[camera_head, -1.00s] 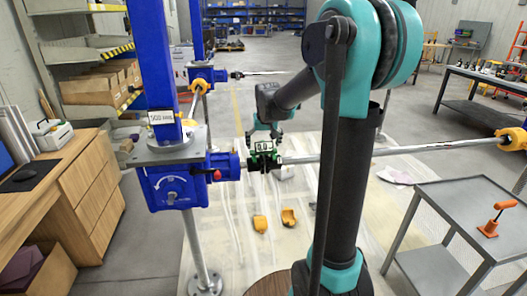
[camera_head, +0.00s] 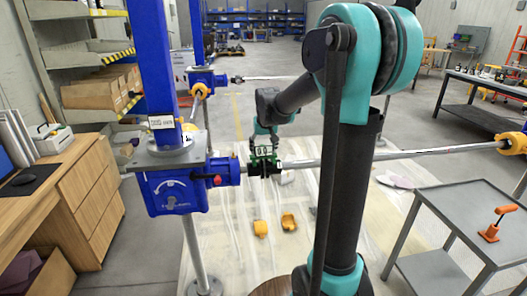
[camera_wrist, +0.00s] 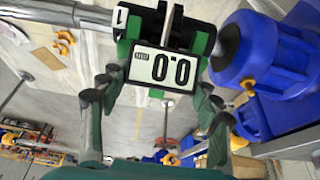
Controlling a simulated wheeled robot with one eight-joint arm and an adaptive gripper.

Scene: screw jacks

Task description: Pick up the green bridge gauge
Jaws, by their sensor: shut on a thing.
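The green bridge gauge (camera_wrist: 163,68) has a white display reading 0.0 and black parts, and fills the top middle of the wrist view. In the head view the gauge (camera_head: 264,151) is at the gap between the blue screw jack (camera_head: 180,187) and the long silver shaft (camera_head: 340,157). My gripper (camera_wrist: 160,100) is shut on the gauge, with its dark fingers at the gauge's two sides. It also shows in the head view (camera_head: 263,142). Whether the gauge touches the shaft is hidden.
A grey steel trolley (camera_head: 460,222) carrying an orange-handled tool (camera_head: 497,222) stands at right. Two yellow coupling guards (camera_head: 289,221) lie on the floor sheet. A wooden cabinet (camera_head: 60,195) stands at left. Another blue jack (camera_head: 203,79) stands further back.

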